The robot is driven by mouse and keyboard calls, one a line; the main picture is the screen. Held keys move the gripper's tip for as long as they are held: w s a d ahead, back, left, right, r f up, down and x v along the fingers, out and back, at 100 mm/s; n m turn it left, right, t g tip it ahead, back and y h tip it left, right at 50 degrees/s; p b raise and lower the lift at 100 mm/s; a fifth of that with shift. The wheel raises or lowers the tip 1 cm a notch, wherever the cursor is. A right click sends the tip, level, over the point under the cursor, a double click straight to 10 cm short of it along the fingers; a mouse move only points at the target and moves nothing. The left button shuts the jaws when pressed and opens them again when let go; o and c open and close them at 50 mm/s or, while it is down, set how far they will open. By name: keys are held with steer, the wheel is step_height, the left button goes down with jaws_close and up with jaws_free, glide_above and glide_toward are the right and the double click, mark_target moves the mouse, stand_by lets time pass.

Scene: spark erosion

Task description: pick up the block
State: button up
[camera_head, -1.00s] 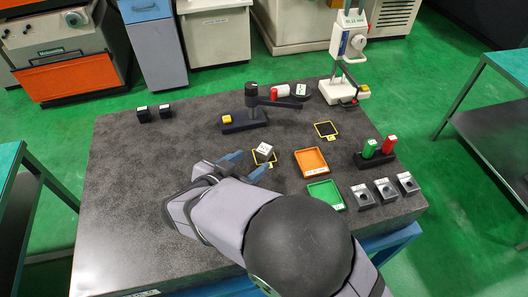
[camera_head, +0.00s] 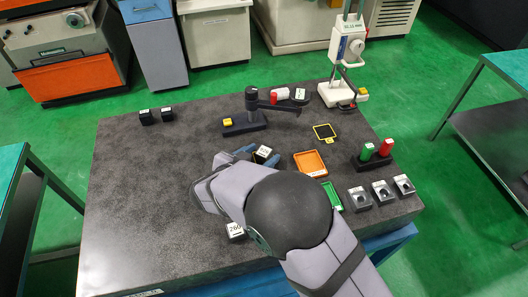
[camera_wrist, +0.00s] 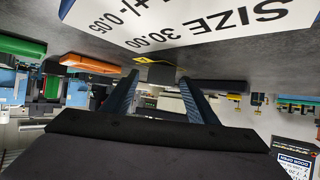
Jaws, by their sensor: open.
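A small block (camera_head: 263,152) with a white, printed top and dark sides stands on the table (camera_head: 130,215), left of the orange tray. My gripper (camera_head: 258,157) is open, with its blue fingers at the block. I cannot tell whether either finger touches the block. My arm hides the near part of the fingers in the head view.
An orange tray (camera_head: 322,173) and a green tray (camera_head: 336,201) lie close on the right. A white label (camera_head: 235,229) shows beside my arm; a large size label (camera_wrist: 205,22) fills the top of the wrist view. A dark stand (camera_head: 243,124) is behind. The left table is mostly clear.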

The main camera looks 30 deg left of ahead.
mark_target(261, 155)
jaws_close()
steer(key=shift+a+r, duration=0.1)
steer(key=shift+r, duration=0.05)
step_height(261, 155, up, 10)
steer(key=b, duration=0.1)
stand_by(0.6)
